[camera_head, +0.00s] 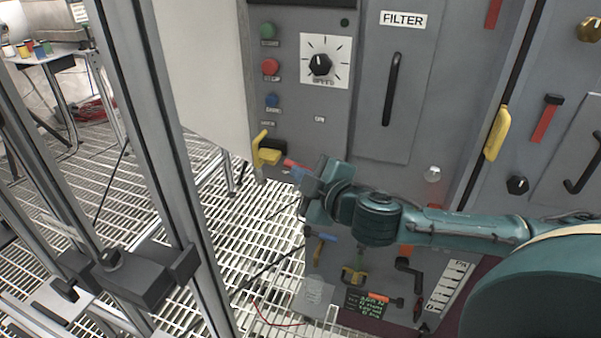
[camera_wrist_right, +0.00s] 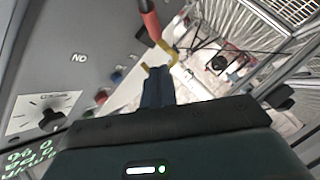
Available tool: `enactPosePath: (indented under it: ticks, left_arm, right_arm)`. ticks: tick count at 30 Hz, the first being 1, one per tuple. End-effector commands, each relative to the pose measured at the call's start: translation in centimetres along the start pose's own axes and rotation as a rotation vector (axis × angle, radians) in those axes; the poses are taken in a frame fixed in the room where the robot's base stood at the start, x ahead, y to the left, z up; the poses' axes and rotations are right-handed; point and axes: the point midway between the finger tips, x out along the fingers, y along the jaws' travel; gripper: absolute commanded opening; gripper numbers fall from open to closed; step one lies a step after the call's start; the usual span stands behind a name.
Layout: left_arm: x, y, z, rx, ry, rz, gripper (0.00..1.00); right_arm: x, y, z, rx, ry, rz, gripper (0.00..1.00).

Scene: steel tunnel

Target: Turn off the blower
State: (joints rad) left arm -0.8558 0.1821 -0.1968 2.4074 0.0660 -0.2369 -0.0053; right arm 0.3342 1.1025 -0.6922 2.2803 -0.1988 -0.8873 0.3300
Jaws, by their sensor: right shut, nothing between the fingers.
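The grey control cabinet (camera_head: 300,120) fills the middle of the head view. It has green (camera_head: 268,30), red (camera_head: 270,66) and blue (camera_head: 272,101) buttons, a black rotary dial (camera_head: 319,65) and an "ON" label (camera_head: 320,119). A yellow hooked part (camera_head: 264,152) sticks out at its lower left edge, with a red handle (camera_head: 291,164) beside it. My right gripper (camera_wrist_right: 157,72) is shut and empty, close to both. In the wrist view the red handle (camera_wrist_right: 149,20) and yellow part (camera_wrist_right: 160,54) lie just beyond the fingertips; contact is unclear. Which control belongs to the blower is unclear.
A "FILTER" door (camera_head: 410,80) with a black handle is right of the dial. Metal frame posts (camera_head: 165,130) stand at left. A lower panel (camera_head: 335,270) with small levers lies below my right arm. The floor is open grating (camera_head: 235,220).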

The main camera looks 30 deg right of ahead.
Motion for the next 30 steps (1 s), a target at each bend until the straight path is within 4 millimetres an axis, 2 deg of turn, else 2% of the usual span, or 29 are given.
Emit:
enactPosePath:
  ticks: [3, 9, 23, 28, 30]
  left_arm:
    - [0.1, 0.0, 0.2, 0.0, -0.001, 0.0, 0.36]
    - [0.4, 0.1, 0.7, 0.01, -0.007, 0.005, 0.36]
    - [0.6, 0.2, 0.7, 0.014, -0.008, 0.008, 0.36]
    - [0.2, 0.4, -0.3, 0.003, -0.025, 0.011, 0.36]
    - [0.8, 0.6, 0.1, -0.008, -0.06, 0.019, 0.36]
  right_arm:
    - [2.3, 0.0, 0.4, -0.002, -0.002, 0.002, 0.0]
    - [4.0, -0.1, 2.4, -0.002, -0.002, 0.001, 0.0]
    - [4.5, 0.0, 2.9, -0.001, -0.001, 0.0, 0.0]
    - [4.5, 0.3, 2.6, -0.016, -0.019, -0.017, 0.0]
    - [4.6, 0.3, 2.5, -0.032, -0.035, -0.034, 0.0]
